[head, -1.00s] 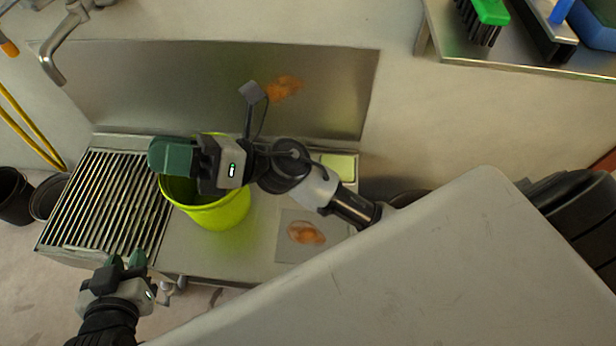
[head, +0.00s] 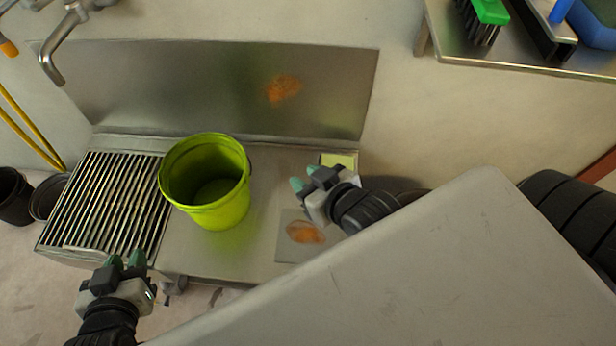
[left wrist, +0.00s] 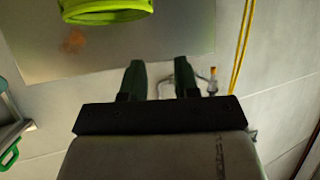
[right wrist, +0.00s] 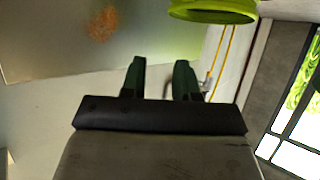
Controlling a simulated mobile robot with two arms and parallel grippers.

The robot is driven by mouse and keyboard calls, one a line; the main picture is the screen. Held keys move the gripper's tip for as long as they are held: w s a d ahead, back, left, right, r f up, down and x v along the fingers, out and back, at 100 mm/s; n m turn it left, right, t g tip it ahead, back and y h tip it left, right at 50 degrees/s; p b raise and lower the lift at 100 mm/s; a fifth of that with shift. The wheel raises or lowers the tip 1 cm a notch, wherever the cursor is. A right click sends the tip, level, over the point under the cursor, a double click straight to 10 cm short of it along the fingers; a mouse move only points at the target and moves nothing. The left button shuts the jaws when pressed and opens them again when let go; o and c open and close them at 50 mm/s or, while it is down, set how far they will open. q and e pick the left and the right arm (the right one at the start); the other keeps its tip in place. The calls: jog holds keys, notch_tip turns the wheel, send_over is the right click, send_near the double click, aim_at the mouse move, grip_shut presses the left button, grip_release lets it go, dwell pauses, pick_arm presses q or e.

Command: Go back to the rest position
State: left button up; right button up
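My left gripper (head: 126,262) is at the front left, just off the front edge of the slatted drain grate. Its two green fingers stand apart with nothing between them in the left wrist view (left wrist: 160,78). My right gripper (head: 303,178) is over the right part of the steel counter, to the right of the green bucket (head: 228,208) and apart from it. Its fingers also stand apart and empty in the right wrist view (right wrist: 160,78). The bucket stands upright on the counter and looks empty.
The steel counter (head: 262,185) carries the grate (head: 100,200), a yellow-green sponge-like block (head: 340,160) and a sheet with a brown stain (head: 290,252). A faucet (head: 50,60) is at back left. A shelf with brushes (head: 500,60) is at upper right. A large grey panel (head: 430,260) fills the lower right.

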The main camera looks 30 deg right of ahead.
dwell(0.3)
